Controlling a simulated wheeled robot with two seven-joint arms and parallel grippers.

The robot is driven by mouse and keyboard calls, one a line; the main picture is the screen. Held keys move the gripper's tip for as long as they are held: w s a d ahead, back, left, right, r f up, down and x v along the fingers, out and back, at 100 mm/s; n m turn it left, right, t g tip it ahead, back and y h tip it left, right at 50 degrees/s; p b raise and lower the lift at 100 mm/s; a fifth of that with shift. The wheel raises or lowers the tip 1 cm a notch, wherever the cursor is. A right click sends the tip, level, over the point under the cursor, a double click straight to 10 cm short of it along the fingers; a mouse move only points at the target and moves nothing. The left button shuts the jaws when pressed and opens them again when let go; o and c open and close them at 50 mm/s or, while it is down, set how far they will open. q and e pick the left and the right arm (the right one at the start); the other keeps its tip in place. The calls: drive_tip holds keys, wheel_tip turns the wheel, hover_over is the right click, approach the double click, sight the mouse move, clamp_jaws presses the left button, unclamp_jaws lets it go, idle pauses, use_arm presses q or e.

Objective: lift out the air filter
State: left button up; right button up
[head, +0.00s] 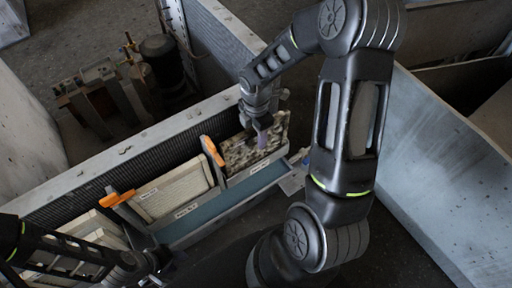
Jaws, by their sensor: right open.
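A dirty, speckled grey-brown air filter (237,157) sits in the right-hand bay of a long metal housing (190,116). My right gripper (263,136) is over this filter, its fingers pointing down at the filter's top. The fingers are open; I cannot tell whether they touch or straddle it. A paler, cleaner filter (172,192) stands in the middle bay, and another pale filter (88,226) is partly hidden further left. My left gripper (152,268) is at the lower left, near the housing's front; its fingers are too dark and small to read.
Orange latches (212,151) and (117,198) stand up between the bays. A blue-grey front rail (225,203) with small labels runs along the housing. Machinery with a dark cylinder (163,62) is behind it. A large grey panel (445,165) closes the right side.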

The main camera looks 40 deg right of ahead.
drive_tip(key=shift+c, duration=0.2)
clamp_jaws()
idle(0.4)
idle(1.0)
